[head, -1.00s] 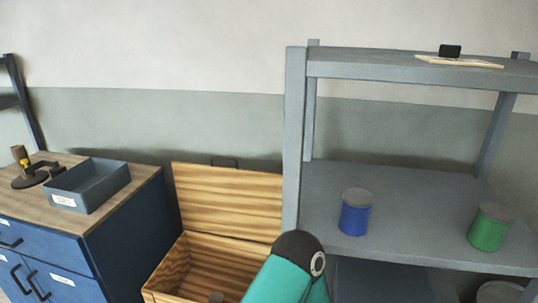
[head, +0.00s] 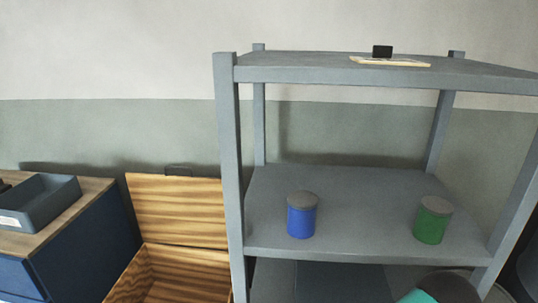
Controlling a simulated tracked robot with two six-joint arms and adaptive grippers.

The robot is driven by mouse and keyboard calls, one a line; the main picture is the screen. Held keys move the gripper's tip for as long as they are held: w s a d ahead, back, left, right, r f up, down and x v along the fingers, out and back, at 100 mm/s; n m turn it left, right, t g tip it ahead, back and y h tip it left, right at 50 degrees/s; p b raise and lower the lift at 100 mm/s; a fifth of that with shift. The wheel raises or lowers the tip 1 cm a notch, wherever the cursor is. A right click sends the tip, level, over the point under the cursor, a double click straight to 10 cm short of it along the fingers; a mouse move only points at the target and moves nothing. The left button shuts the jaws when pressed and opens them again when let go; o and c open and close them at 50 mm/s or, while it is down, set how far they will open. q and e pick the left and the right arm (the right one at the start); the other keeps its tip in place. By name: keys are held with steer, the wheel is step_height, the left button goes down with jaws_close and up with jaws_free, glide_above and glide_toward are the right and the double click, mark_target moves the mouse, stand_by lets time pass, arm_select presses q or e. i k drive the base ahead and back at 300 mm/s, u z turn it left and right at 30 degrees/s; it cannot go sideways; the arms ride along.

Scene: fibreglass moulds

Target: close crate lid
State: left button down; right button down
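The wooden crate (head: 185,272) stands on the left between the blue cabinet and the grey shelf, its lower part cut off by the bottom edge of the head view. Its lid (head: 176,210) is open and stands upright at the back, with a dark handle (head: 178,170) at its top edge. The lid's right edge meets the shelf post in the picture. Neither gripper shows. Only a teal and dark piece of my arm shows at the bottom right.
The grey shelf (head: 350,250) stands right of the crate, with a blue can (head: 302,217) and a green can (head: 433,221) on its middle board. A blue cabinet (head: 90,240) with a grey-blue tray (head: 40,203) stands on the left, close to the crate.

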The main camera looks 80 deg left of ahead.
mark_target(170, 210)
steer(key=u, duration=0.25)
steer(key=k, duration=2.15)
steer(key=u, duration=1.3)
steer(key=i, duration=1)
steer(key=u, duration=0.05)
